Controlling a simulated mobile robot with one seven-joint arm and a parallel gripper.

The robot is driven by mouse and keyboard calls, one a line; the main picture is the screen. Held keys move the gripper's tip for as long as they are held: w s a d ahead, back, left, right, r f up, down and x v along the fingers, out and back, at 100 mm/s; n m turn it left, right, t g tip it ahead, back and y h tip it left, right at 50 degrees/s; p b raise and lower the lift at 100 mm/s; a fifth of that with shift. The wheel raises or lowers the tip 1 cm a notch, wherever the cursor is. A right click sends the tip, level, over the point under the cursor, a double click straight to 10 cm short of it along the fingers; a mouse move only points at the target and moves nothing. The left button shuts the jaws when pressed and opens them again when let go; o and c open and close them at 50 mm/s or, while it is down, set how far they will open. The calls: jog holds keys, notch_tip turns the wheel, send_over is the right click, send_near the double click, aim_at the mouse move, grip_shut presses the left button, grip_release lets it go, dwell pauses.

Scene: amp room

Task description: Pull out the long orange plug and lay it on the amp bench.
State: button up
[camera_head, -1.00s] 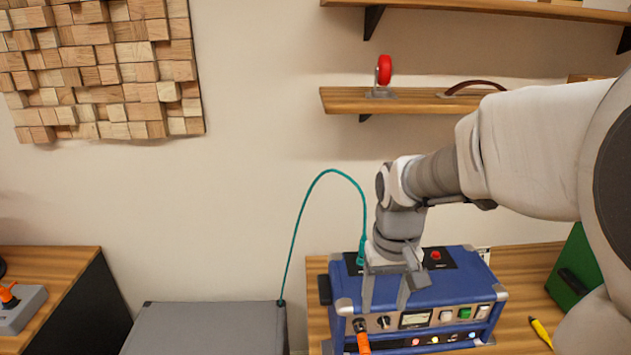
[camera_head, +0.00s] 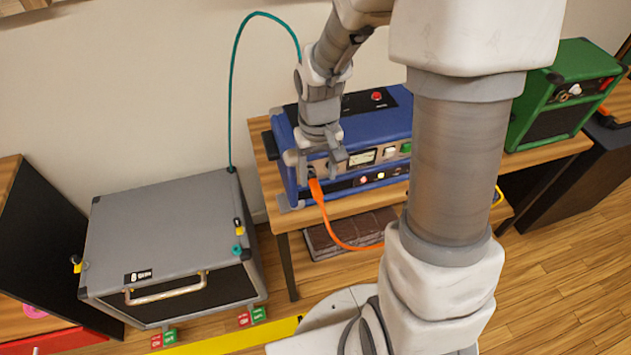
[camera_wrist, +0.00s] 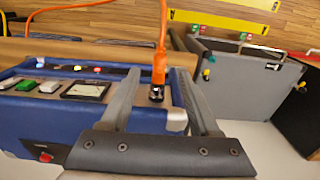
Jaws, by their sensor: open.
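The orange plug (camera_head: 315,188) is in the front socket at the left end of the blue amp (camera_head: 375,126), with its orange cable hanging down. In the wrist view the plug (camera_wrist: 159,68) stands out from a dark metal socket (camera_wrist: 156,94), between my two fingers. My gripper (camera_head: 320,170) is open in front of the amp, one finger on either side of the plug; I cannot tell whether either finger touches it. The amp stands on the wooden amp bench (camera_head: 284,222), mostly hidden behind it and my arm.
A grey cabinet (camera_head: 160,225) stands left of the bench. A teal cable (camera_head: 232,90) arcs from it up behind my wrist. A green amp (camera_head: 560,95) sits at the right. A bare strip of bench shows left of the blue amp.

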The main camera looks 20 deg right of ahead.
aim_at(318, 192)
notch_tip(318, 192, down, 6)
jog(key=shift+f+b, duration=0.1)
jog(key=shift+b, duration=0.2)
grip_shut()
dwell(0.6)
dwell(0.3)
